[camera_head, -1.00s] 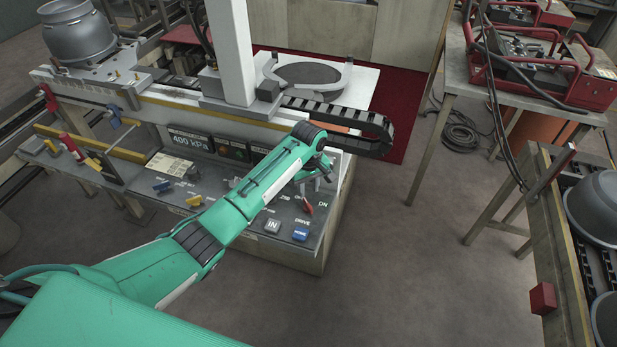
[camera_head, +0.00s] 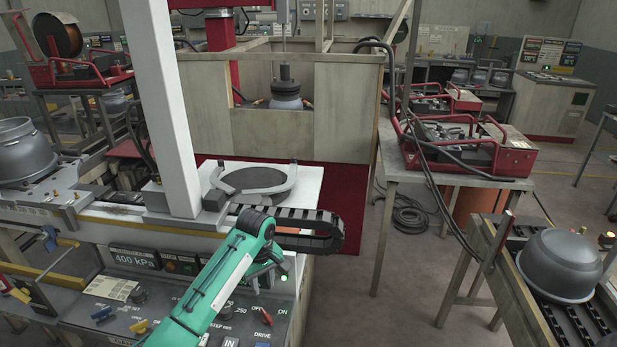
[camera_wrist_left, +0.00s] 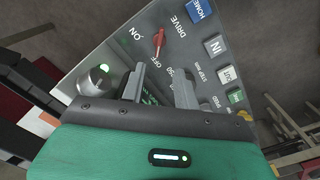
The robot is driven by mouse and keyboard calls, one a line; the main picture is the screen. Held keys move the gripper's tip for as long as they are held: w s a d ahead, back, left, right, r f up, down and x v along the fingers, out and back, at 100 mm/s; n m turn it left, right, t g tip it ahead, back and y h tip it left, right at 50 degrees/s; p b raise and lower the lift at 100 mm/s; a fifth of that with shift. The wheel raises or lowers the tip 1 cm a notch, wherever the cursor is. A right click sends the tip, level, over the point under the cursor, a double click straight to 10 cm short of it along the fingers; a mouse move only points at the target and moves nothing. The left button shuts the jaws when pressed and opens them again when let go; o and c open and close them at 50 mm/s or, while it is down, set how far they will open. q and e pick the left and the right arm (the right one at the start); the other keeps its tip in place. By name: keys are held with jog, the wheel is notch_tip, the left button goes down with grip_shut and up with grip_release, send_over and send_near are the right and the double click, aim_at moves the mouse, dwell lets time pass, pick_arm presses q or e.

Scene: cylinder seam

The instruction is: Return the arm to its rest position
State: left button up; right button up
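My left arm's green forearm reaches in over the control panel (camera_head: 160,300). My left gripper (camera_head: 272,276) is at the panel's far right corner, by a small lit green lamp (camera_head: 284,277); its fingers are mostly hidden in the head view. In the left wrist view the gripper (camera_wrist_left: 160,84) shows two grey fingers apart, with nothing between them. Beyond them are a red lever (camera_wrist_left: 158,42) marked ON and OFF, a blue HOME button (camera_wrist_left: 199,9) and an IN button (camera_wrist_left: 215,46). I cannot tell whether the fingers touch the panel. My right gripper is not in view.
A white column (camera_head: 165,110) and a black cable chain (camera_head: 300,228) stand close to the forearm. A white plate with a ring (camera_head: 292,178) lies behind. At right are a table with a red machine (camera_head: 470,150) and a conveyor carrying a grey pot (camera_head: 560,264).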

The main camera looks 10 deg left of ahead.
pick_arm(q)
jog(key=s+d+f+m+t+h, duration=0.1)
jog(key=s+f+m, duration=0.3)
jog(key=s, duration=0.5)
jog(key=s+d+f+m+t, duration=0.1)
jog(key=s+f+m, duration=0.1)
jog(key=s+f, duration=0.6)
jog(key=s+a+r+m+t, duration=0.1)
jog(key=s+a+r+m, duration=0.2)
jog(key=s, duration=0.8)
jog(key=s+a+r+m+t, duration=0.1)
jog(key=s+a+r+m, duration=0.2)
jog(key=s, duration=0.8)
notch_tip(320, 180, down, 32)
jog(key=r+n+g+b, duration=0.1)
jog(key=g+b, duration=0.1)
jog(key=b, duration=0.1)
jog(key=s+a+f+b, duration=0.1)
jog(key=s+f, duration=0.8)
jog(key=f, duration=0.2)
jog(key=s+a+f+g+y+b, duration=0.1)
jog(key=s+a+f, duration=0.1)
jog(key=s+f, duration=0.8)
notch_tip(320, 180, down, 2)
jog(key=shift+s+a+f, duration=0.25)
jog(key=shift+s+a, duration=0.05)
